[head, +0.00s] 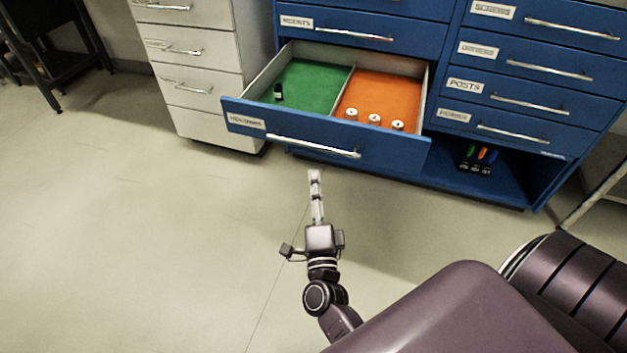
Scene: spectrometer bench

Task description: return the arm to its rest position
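My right gripper (315,184) hangs over the floor in front of the open blue drawer (297,139). Its fingers show as one narrow pale strip pointing toward the drawer front, with no object visible at the tips. From this angle I cannot tell whether they are open or shut. A strip of floor shows in the picture between the fingertips and the drawer's handle. My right arm (338,318) reaches in from the lower right. My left gripper is not in view.
The drawer has a green section (308,86) with a small black item (278,91), and an orange section (383,92) with several small white pieces. A grey drawer cabinet (197,78) stands left. Several colored-top items (482,155) sit in a low shelf right. The left floor is clear.

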